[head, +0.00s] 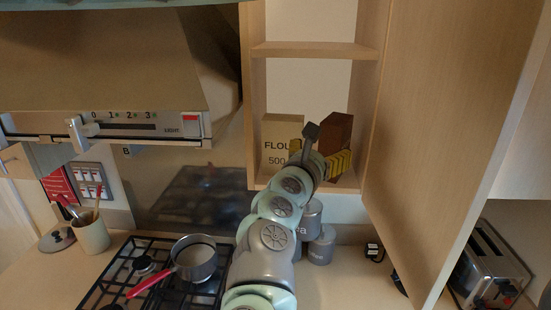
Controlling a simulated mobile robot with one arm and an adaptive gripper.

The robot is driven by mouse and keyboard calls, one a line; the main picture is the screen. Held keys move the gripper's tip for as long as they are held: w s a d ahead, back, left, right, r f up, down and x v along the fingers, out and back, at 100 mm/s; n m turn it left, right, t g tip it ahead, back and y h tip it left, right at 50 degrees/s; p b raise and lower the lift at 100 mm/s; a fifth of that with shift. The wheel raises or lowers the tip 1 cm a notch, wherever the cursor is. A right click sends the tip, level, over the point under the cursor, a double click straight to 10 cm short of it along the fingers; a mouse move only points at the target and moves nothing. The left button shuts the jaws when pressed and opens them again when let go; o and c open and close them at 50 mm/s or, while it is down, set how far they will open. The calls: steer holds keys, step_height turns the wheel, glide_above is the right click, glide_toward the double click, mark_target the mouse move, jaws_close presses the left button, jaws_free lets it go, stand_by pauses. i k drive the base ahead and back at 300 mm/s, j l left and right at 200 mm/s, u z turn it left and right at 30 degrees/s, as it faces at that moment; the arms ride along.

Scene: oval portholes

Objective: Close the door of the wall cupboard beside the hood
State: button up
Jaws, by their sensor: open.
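The wall cupboard (252,110) stands open to the right of the hood (110,60). Its pale wooden door (435,110) is swung wide out on the right side, towards me. Inside, a flour packet (281,135), a brown box (335,132) and something yellow (342,162) stand on the bottom shelf. My gripper (311,140) is open in front of the cupboard's lower opening, to the left of the door and apart from it. It overlaps the packets in the picture, and my arm partly hides its jaws. I cannot tell how near it is to them.
Below are a gas hob (115,287) with a red-handled pan (194,258), grey canisters (321,245) and a utensil pot (92,234). A toaster (488,265) stands at the right beyond the door. Open air lies between my gripper and the door.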

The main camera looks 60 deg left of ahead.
mark_target(459, 77)
steer(key=k+l, duration=0.75)
steer(key=k, duration=0.1)
